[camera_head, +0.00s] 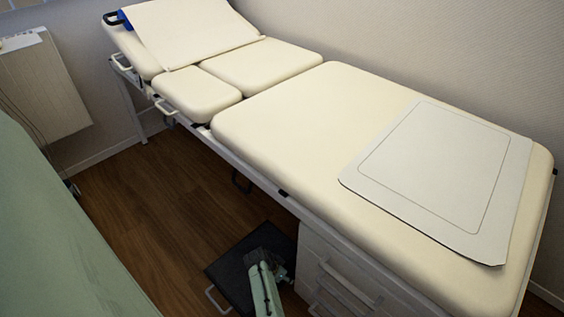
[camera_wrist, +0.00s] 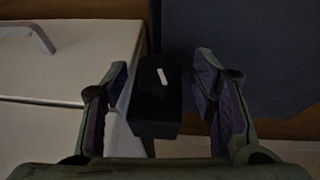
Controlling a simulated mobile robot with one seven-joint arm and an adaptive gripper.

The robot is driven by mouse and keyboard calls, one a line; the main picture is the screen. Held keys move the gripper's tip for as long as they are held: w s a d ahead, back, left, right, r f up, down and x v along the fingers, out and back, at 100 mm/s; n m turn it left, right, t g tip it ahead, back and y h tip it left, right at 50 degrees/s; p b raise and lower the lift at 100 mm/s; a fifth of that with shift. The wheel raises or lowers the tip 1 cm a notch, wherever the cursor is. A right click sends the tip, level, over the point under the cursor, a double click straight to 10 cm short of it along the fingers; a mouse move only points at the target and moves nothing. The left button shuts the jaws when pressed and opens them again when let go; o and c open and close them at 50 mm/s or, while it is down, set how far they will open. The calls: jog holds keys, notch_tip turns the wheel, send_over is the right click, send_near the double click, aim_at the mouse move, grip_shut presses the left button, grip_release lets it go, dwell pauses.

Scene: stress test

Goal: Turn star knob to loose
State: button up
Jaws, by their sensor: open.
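In the wrist view, a black knob-like part (camera_wrist: 158,82) with a short white mark on its face sits near the middle. It is dark, and I cannot make out a star outline. My gripper (camera_wrist: 161,68) is open, with one finger on either side of this black part. Gaps show between both fingers and it, so it does not look gripped. In the head view, part of my green arm (camera_head: 264,292) reaches down beside the couch's drawer unit. The knob cannot be made out there.
A cream examination couch (camera_head: 290,110) with a white mat (camera_head: 490,210) runs along the wall. A white drawer unit (camera_head: 335,270) with handles stands beneath it and fills the wrist view's left. A dark flat platform (camera_head: 225,268) lies beside it. Wooden floor (camera_head: 170,210) is open further left.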

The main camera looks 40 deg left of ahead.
jog(key=shift+r, duration=0.15)
jog(key=v, duration=1.1)
jog(key=shift+s+r, duration=0.2)
jog(key=shift+r, duration=0.15)
jog(key=shift+a, duration=0.1)
